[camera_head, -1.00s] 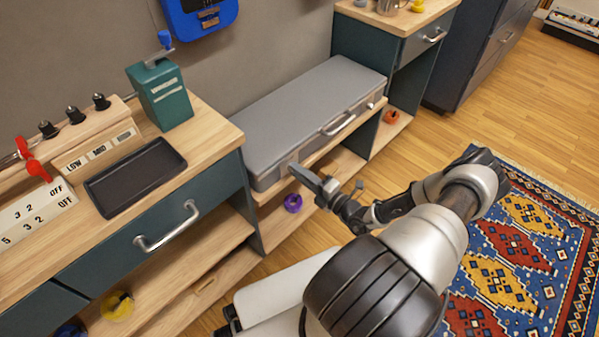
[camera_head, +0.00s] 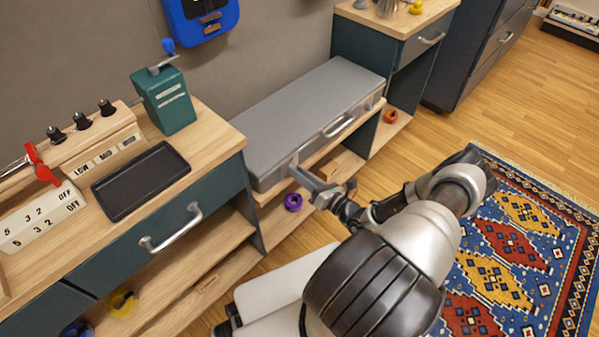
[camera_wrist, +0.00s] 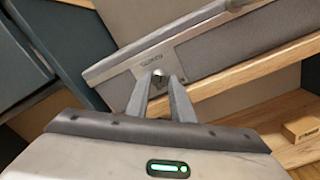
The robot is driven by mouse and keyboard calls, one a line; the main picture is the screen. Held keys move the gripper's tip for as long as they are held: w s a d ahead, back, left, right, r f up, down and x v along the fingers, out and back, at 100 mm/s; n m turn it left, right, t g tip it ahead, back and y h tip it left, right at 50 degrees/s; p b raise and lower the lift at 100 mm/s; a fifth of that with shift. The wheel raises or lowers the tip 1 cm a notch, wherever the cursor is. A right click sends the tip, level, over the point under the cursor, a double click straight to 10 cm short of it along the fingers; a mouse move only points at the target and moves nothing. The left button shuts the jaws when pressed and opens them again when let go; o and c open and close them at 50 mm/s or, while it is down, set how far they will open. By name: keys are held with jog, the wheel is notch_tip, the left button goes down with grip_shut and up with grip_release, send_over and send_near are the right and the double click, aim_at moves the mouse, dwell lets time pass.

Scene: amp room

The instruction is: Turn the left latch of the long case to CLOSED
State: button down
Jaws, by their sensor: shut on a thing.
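The long grey case (camera_head: 310,115) lies on a low wooden shelf, with a handle (camera_head: 339,127) on its front face. It also shows in the wrist view (camera_wrist: 225,55). Its left latch (camera_wrist: 158,72) is a small part on a metal plate near the left end of the front face. Lettering on the plate above it is too small to read surely. My gripper (camera_wrist: 161,77) is at this latch, its two fingertips close together around it. In the head view my gripper (camera_head: 295,170) reaches the case's left front corner and hides the latch.
A wooden-topped cabinet (camera_head: 215,150) with a black tray (camera_head: 140,180) and a green box (camera_head: 165,100) stands just left of the case. A purple roll (camera_head: 293,202) lies on the shelf below. A patterned rug (camera_head: 520,250) covers the floor at right.

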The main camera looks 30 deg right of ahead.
jog(key=n+p, duration=0.1)
jog(key=n, duration=0.5)
jog(key=shift+n+p, duration=0.3)
dwell(0.5)
jog(key=c, duration=1.5)
grip_release()
jog(key=shift+c, duration=0.2)
jog(key=p+v, duration=0.1)
jog(key=v, duration=1.6)
jog(key=shift+s, duration=0.2)
jog(key=shift+r, duration=0.1)
